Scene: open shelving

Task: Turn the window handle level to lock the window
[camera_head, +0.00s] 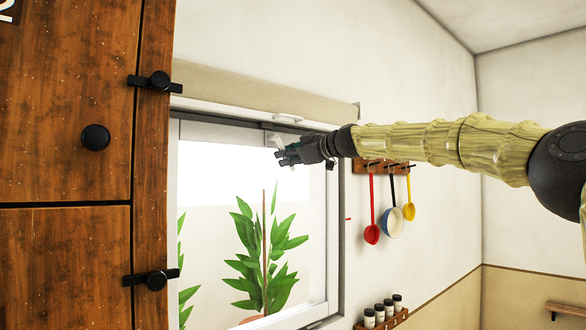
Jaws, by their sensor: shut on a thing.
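The window (332,240) has a pale frame and stands to the right of the wooden cabinet. My gripper (280,155) reaches in from the right in front of the upper part of the pane. Its dark fingers are shut on a small pale piece, which looks like the window handle (277,141). The fingers hide most of this handle, so its angle is hard to tell. A white, roughly level grip (287,118) shows on the upper frame just above my gripper, apart from it.
A wooden cabinet (70,165) with black knobs fills the left side. Ladles, including a red one (372,234), hang from a wall rack (368,166) below my arm. Small jars (388,306) stand on a shelf lower down. A leafy plant (262,255) shows through the pane.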

